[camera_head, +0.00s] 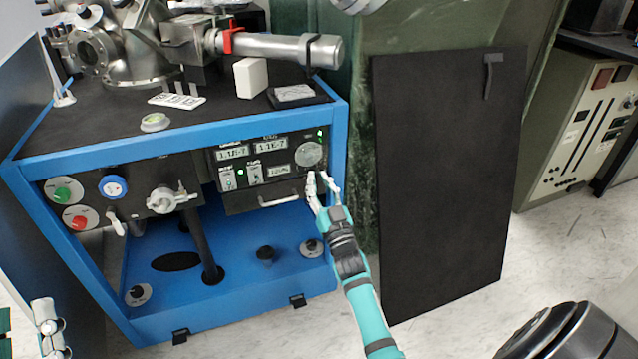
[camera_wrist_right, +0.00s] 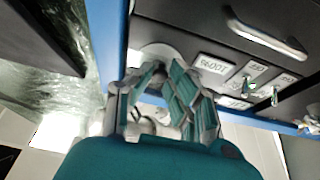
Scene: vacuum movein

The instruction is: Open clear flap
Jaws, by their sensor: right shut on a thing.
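The clear flap (camera_head: 309,153) is a round, pale, see-through cover at the right end of the black control panel, under a green light. In the right wrist view the flap (camera_wrist_right: 156,54) shows as a greyish disc just beyond the fingers. My right gripper (camera_head: 321,177) is at the flap's lower edge, shut on it; its fingers hide the exact contact. The right gripper's fingers (camera_wrist_right: 150,92) also fill the middle of the wrist view. What seems to be my left gripper (camera_head: 50,328) shows partly at the bottom left corner, away from the panel.
The panel sits in a blue frame (camera_head: 180,148) with lit displays, switches and a silver handle (camera_head: 279,200) left of my right gripper. Green and red buttons are on the left. A large black board (camera_head: 445,180) leans to the right of my right arm.

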